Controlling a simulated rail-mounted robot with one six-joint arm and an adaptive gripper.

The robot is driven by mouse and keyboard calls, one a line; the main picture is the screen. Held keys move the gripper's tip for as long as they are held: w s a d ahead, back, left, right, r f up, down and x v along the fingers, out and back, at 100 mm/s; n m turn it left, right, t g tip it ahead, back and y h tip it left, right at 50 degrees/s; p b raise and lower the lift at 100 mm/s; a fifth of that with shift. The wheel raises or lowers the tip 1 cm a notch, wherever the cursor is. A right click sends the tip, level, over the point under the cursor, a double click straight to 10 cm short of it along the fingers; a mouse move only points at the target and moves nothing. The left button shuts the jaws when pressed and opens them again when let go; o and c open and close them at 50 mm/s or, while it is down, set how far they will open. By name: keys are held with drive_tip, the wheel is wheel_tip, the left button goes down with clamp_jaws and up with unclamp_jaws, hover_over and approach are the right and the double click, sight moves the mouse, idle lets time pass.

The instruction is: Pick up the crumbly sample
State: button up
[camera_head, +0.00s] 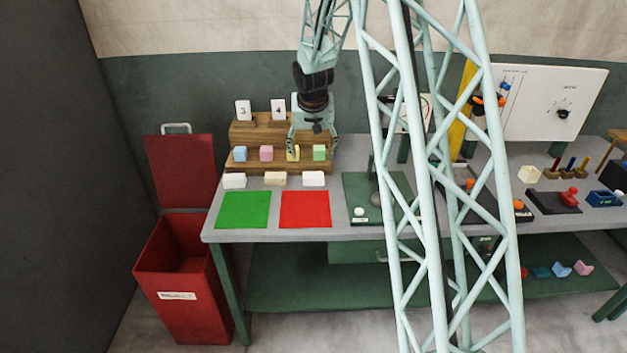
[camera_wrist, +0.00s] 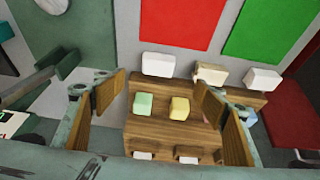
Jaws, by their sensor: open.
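Blue (camera_head: 240,154), pink (camera_head: 266,153), yellow (camera_head: 292,153) and green (camera_head: 319,152) cubes sit in a row on the lower step of a wooden stand (camera_head: 283,166). A white block (camera_head: 234,180), a cream block (camera_head: 275,178) and another white block (camera_head: 313,178) lie in front of it. No label tells me which is the crumbly sample. My gripper (camera_head: 313,146) is open and empty over the stand's right part. In the wrist view, the green (camera_wrist: 143,105) and yellow (camera_wrist: 179,108) cubes show between its fingers.
A green mat (camera_head: 243,209) and a red mat (camera_head: 306,209) lie in front. A red bin (camera_head: 178,290) stands left of the table. Pale green lattice crosses the right of the head view.

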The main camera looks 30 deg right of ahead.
sight(314, 175)
drive_tip(key=shift+w+d+f, duration=0.4)
drive_tip(key=shift+f, duration=0.3)
drive_tip(key=shift+w+d+f, duration=0.35)
drive_tip(key=shift+f, duration=0.3)
drive_tip(key=shift+b+x, duration=0.4)
drive_tip(key=shift+x, duration=3.9)
drive_tip(key=shift+f, duration=0.1)
drive_tip(key=shift+b+x, duration=0.3)
drive_tip(key=shift+x, duration=2.2)
drive_tip(key=shift+w, duration=0.1)
drive_tip(key=c, duration=0.8)
